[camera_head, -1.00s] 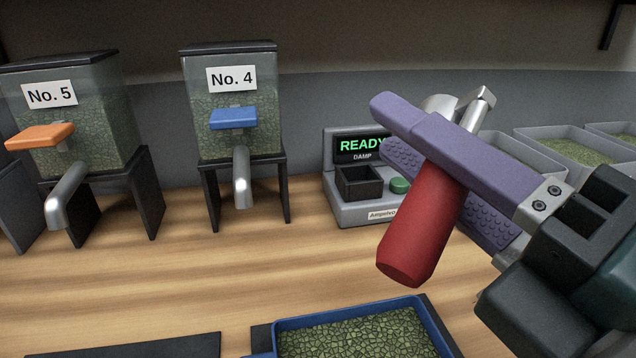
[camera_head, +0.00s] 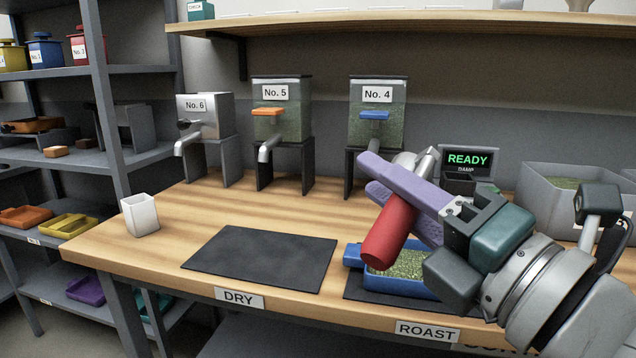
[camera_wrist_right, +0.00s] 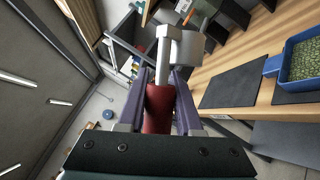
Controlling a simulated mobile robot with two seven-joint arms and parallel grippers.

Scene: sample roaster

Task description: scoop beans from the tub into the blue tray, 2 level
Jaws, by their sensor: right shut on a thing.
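My right gripper (camera_head: 375,182), with purple fingers, is shut on the red handle of a scoop (camera_head: 388,238). The scoop's metal end points up and away, partly behind the fingers; I cannot tell if it holds beans. The scoop also shows in the right wrist view (camera_wrist_right: 158,108). The blue tray (camera_head: 402,286), with green beans in it, sits on the ROAST mat, partly hidden behind my right gripper and the scoop. It also shows in the right wrist view (camera_wrist_right: 281,72). A grey tub (camera_head: 537,185) with green beans stands at the right, partly hidden by my arm. My left gripper is not in view.
An empty black DRY mat (camera_head: 262,258) lies left of the tray. A white cup (camera_head: 140,216) stands at the table's left end. Dispensers No. 6 (camera_head: 203,122), No. 5 (camera_head: 282,110) and No. 4 (camera_head: 378,107) line the back. A READY display (camera_head: 467,160) stands behind the scoop. Shelving is at left.

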